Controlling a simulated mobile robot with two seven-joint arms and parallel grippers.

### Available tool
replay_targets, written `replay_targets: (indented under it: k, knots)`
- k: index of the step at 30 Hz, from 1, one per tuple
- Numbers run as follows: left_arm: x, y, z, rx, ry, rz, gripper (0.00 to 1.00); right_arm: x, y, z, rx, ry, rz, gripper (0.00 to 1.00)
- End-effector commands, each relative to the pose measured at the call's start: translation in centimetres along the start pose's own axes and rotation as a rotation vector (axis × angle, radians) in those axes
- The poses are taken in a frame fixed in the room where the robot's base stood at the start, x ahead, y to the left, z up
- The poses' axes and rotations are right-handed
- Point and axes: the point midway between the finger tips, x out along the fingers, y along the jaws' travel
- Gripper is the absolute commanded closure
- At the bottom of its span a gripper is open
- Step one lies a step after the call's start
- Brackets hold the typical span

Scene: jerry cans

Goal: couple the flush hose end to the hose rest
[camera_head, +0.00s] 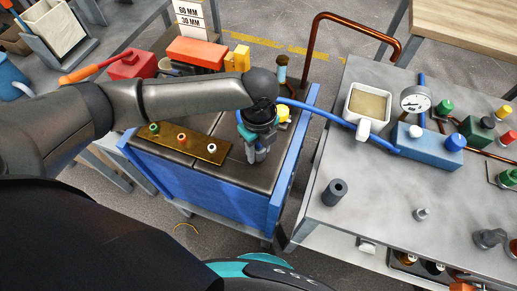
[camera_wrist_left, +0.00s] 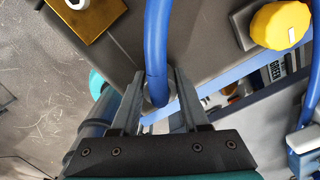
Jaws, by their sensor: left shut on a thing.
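My left gripper (camera_head: 258,152) is over the dark top of the blue-sided bench. In the left wrist view its fingers (camera_wrist_left: 156,88) are shut on the end of the blue flush hose (camera_wrist_left: 156,45). A grey end piece shows between the fingers, partly hidden by them. In the head view the hose (camera_head: 330,112) runs right from the gripper to a blue block (camera_head: 428,146) on the grey table. I cannot tell which fitting is the hose rest, or whether the hose end touches anything. My right gripper is not in view.
A brass plate (camera_head: 207,151) with several small fittings lies left of the gripper. A yellow knob (camera_head: 283,114) stands close to its right, also in the left wrist view (camera_wrist_left: 280,25). A copper pipe (camera_head: 308,50) rises behind. The grey table holds a dark cylinder (camera_head: 335,192) and a gauge (camera_head: 415,100).

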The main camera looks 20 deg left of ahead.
Motion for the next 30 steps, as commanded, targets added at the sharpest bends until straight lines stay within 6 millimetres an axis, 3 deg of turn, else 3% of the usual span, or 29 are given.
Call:
replay_targets:
  k: [1, 7, 30]
  knots:
    - [-0.01, 0.00, 0.01, 0.000, 0.000, 0.000, 0.79, 0.00, 0.01, -0.01, 0.000, 0.000, 0.000, 0.50]
    - [-0.01, 0.00, 0.02, 0.000, 0.000, 0.000, 1.00, 0.00, 0.01, -0.01, 0.000, 0.000, 0.000, 0.50]
    - [-0.68, -0.03, 0.07, -0.001, -0.001, -0.001, 1.00, -0.99, 0.03, -0.12, 0.000, 0.000, 0.000, 0.50]
